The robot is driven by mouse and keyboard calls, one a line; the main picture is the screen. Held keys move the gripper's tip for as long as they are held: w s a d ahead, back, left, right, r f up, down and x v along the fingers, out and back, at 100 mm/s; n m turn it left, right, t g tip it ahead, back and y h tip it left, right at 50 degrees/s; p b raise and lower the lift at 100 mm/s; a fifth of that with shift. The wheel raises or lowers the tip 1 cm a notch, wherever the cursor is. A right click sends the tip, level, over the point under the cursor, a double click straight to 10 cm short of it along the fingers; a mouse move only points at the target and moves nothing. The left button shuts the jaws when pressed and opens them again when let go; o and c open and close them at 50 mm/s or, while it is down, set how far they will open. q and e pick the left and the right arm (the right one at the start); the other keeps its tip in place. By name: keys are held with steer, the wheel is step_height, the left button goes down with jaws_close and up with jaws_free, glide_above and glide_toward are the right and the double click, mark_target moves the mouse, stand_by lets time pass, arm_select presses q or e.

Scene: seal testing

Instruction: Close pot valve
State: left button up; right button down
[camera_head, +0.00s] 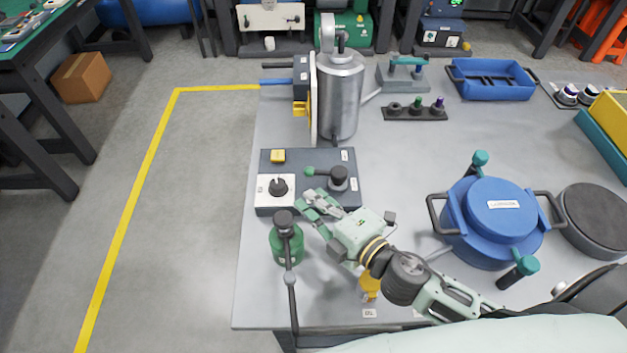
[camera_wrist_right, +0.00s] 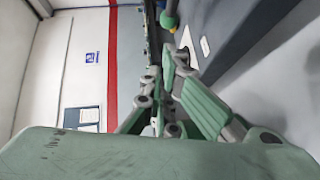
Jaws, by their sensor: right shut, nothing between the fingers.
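A dark control panel (camera_head: 307,157) lies on the table in front of a silver cylindrical pot (camera_head: 340,95). The lever points left. My right gripper (camera_head: 312,200) is shut and empty, just in front of the lever and right of the rotary knob. In the right wrist view its fingers (camera_wrist_right: 172,75) are close together, with a green round tip (camera_wrist_right: 169,20) beyond them. My left gripper is not in view.
A green bottle (camera_head: 287,243) with a black top stands left of my right gripper, close to it. A blue lidded pot (camera_head: 492,220) with clamps stands at the right. A blue tray (camera_head: 491,79) and a small rack (camera_head: 415,111) are behind. The table's middle is clear.

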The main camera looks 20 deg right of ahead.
steer(key=shift+w+d+f+p, duration=0.1)
steer(key=shift+w+d+f, duration=0.1)
steer(key=shift+w, duration=0.55)
steer(key=shift+w+d+f+p, duration=0.1)
steer(key=shift+w+d+f, duration=0.1)
steer(key=shift+w, duration=0.5)
steer(key=shift+w+d+f+p, duration=0.1)
steer(key=shift+w+d, duration=0.1)
steer(key=shift+w, duration=0.55)
